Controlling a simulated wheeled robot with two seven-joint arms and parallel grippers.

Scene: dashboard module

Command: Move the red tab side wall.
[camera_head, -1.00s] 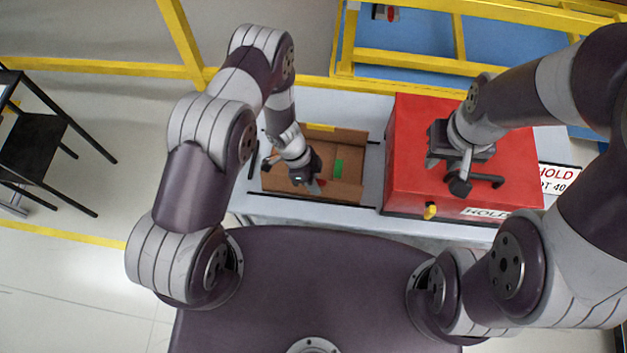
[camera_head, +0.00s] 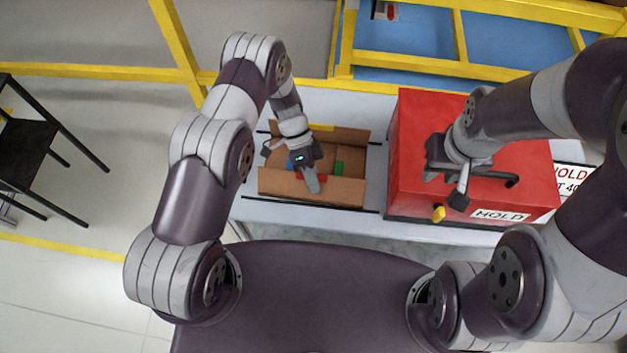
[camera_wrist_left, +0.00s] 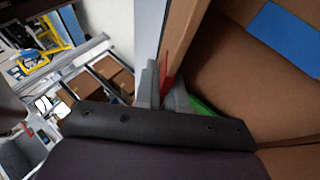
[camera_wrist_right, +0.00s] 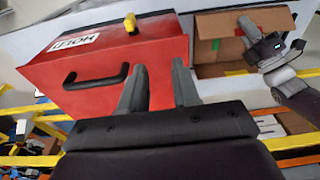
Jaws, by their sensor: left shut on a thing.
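An open brown cardboard box (camera_head: 345,192) lies on the table, with its flaps spread. The red tab (camera_head: 323,178) is on the wall nearest me; it also shows as a red strip in the left wrist view (camera_wrist_left: 166,72). My left gripper (camera_head: 312,184) is at this wall, its fingers closed on it by the tab; in the left wrist view the fingers (camera_wrist_left: 163,92) straddle the cardboard and hide part of the tab. My right gripper (camera_wrist_right: 160,85) is open and empty, above the red case (camera_wrist_right: 110,62) beside its black handle.
A green tab (camera_head: 338,167) and a partly hidden blue tab (camera_head: 291,163) are on the box. The red case (camera_head: 425,120), with a yellow latch (camera_head: 439,213) and HOLD label, stands right of the box. Yellow rails (camera_head: 400,70) run behind the table.

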